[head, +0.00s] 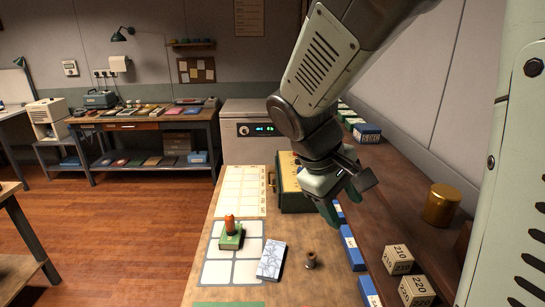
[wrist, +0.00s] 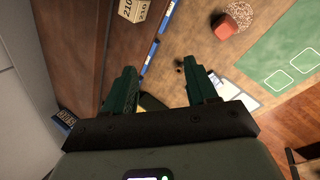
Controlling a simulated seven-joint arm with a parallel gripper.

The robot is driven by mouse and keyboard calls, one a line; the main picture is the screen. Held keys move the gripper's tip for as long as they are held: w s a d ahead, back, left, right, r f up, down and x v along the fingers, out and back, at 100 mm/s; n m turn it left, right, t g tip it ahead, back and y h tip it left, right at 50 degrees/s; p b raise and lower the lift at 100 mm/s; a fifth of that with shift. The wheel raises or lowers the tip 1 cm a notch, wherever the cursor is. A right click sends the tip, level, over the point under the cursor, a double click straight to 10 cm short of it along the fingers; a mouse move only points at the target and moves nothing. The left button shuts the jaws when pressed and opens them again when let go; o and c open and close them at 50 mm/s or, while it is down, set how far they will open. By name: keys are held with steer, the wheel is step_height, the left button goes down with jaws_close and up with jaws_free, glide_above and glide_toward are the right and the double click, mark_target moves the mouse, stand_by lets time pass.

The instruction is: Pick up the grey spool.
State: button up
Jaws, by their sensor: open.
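A small spool (head: 310,260) stands upright on the wooden counter, right of a blue-and-white patterned box. It looks brownish grey in this light; I see no plainly grey spool. A small dark thing (wrist: 180,66) just beyond my fingertips in the wrist view may be this spool, but I cannot tell. My gripper (head: 343,201) is open and empty, above and behind the spool on its right side in the head view. In the wrist view its two green fingers (wrist: 163,78) are spread apart.
An orange-topped green block (head: 230,240) stands on a white grid mat (head: 219,272), beside the patterned box (head: 271,260). Blue boxes (head: 352,246) line the right side. Numbered blocks (head: 398,259) and a gold tin (head: 441,205) stand further right. Bare counter surrounds the spool's front.

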steer(key=w+a+f+n+h, duration=0.1)
steer(key=w+f+n+h, duration=0.1)
steer(key=w+f+n, duration=0.45)
steer(key=w+a+f+n+h, duration=0.2)
steer(key=w+f+h, duration=0.15)
steer(key=f, duration=0.55)
steer(key=n+t, duration=0.6)
steer(key=n, duration=0.3)
glide_toward(316, 255)
steer(key=shift+w+a+f+m+h, duration=0.2)
steer(key=shift+w+f+h, duration=0.25)
steer(key=shift+w+f, duration=0.3)
steer(key=shift+w+d+f, duration=0.1)
steer(key=shift+f, duration=0.1)
steer(key=x, duration=1)
steer(key=shift+d+f, duration=0.2)
steer(key=shift+f, duration=0.1)
steer(key=c, duration=0.9)
